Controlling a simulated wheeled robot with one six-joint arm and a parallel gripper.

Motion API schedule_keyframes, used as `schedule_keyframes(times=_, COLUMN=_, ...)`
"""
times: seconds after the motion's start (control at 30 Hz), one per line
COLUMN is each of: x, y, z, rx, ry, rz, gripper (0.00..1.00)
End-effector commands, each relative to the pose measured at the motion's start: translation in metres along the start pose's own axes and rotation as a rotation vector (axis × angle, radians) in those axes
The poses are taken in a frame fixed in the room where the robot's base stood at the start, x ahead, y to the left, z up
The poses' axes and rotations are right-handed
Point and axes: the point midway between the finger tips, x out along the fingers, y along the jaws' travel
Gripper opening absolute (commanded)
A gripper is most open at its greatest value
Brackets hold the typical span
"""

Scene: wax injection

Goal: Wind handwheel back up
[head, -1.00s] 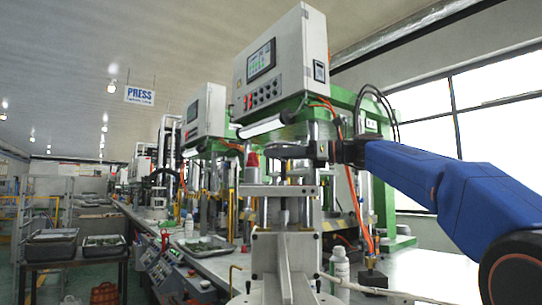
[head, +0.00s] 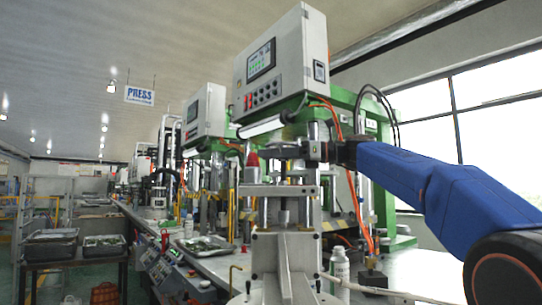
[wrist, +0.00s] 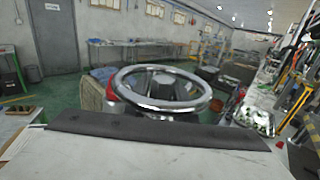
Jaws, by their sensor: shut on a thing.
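The chrome handwheel (wrist: 162,90) shows in the wrist view as a bright ring with a grey hub, just beyond my gripper's dark edge. A red part (wrist: 112,86) shows at its left side. In the head view the handwheel (head: 283,150) is nearly edge-on above the metal press frame (head: 280,191), and a red knob (head: 252,160) is at its left. My gripper (head: 312,150) reaches in from the right, level with the wheel, and is shut at its right side. The fingertips and exact contact are hidden in both views.
A grey control box (head: 283,70) with a screen hangs above the wheel. A green machine frame (head: 345,105) and orange hoses stand behind my arm. White bottles (head: 339,266) stand on the bench at lower right. Open floor (wrist: 55,105) lies beyond the wheel in the wrist view.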

Motion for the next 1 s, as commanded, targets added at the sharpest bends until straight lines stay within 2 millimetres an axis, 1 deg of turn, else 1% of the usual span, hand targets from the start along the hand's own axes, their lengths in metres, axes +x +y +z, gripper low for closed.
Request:
schedule_keyframes(times=0.3, x=0.0, y=0.006, z=0.001, rx=0.0, ry=-0.003, rz=0.224, gripper=0.02)
schedule_keyframes(times=0.5, x=-0.001, y=0.01, z=0.001, rx=0.0, ry=-0.003, rz=0.329, gripper=0.02)
schedule_keyframes(times=0.67, x=-0.003, y=0.013, z=0.001, rx=-0.002, ry=-0.003, rz=0.363, gripper=0.02)
schedule_keyframes(times=0.97, x=-0.003, y=0.013, z=0.001, rx=-0.001, ry=-0.002, rz=0.365, gripper=0.02)
schedule_keyframes(times=1.0, x=-0.003, y=0.013, z=0.001, rx=-0.001, ry=-0.002, rz=0.365, gripper=0.34)
